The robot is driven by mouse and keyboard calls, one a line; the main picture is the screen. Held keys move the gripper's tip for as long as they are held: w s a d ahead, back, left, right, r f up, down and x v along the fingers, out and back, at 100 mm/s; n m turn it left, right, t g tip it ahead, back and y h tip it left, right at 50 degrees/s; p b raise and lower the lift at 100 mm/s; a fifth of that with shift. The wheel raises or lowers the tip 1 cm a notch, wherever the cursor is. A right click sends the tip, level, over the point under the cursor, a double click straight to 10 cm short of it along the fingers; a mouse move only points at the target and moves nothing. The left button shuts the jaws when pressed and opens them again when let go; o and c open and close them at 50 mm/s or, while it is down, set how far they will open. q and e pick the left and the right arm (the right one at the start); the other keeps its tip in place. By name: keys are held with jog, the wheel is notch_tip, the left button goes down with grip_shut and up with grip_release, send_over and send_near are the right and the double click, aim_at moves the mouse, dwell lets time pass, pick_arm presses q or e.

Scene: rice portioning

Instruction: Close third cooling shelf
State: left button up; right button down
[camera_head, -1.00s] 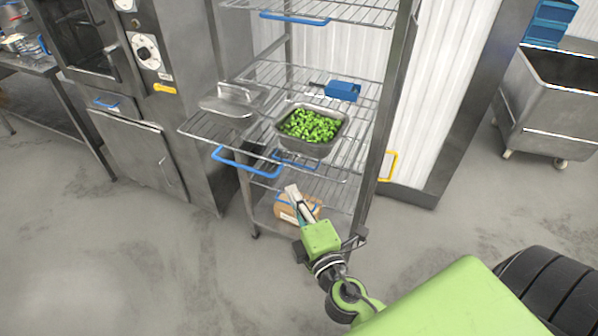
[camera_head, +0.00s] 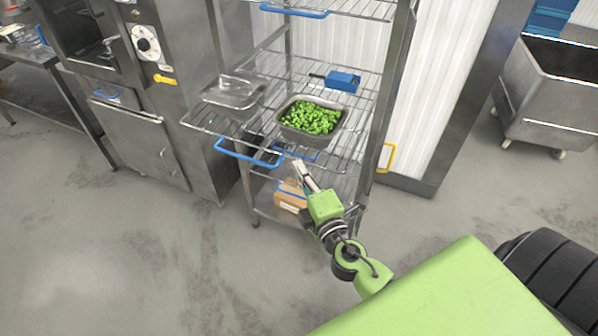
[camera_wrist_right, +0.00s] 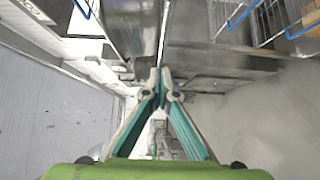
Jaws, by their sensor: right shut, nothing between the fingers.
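The cooling rack has wire shelves with blue handles. My right gripper (camera_head: 300,165) is shut and empty, just in front of the rack, to the right of and slightly below that handle. In the right wrist view its fingertips (camera_wrist_right: 160,75) meet. Whether it touches the rack is unclear. My left gripper is out of view.
A cardboard box (camera_head: 290,196) sits low in the rack, partly behind my right arm. A blue object (camera_head: 343,81) lies farther back. An oven (camera_head: 130,50) stands left, a metal bin (camera_head: 560,100) right. The front-left floor is clear.

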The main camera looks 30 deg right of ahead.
aim_at(329, 120)
jog(key=w+d+b, duration=0.1)
jog(key=w+d, duration=0.3)
jog(key=d, duration=0.1)
jog(key=w+d+b, duration=0.1)
jog(key=w+d, duration=0.3)
jog(key=d, duration=0.2)
jog(key=w+d+b, duration=0.1)
jog(key=w+d, duration=0.4)
jog(key=shift+d, duration=0.4)
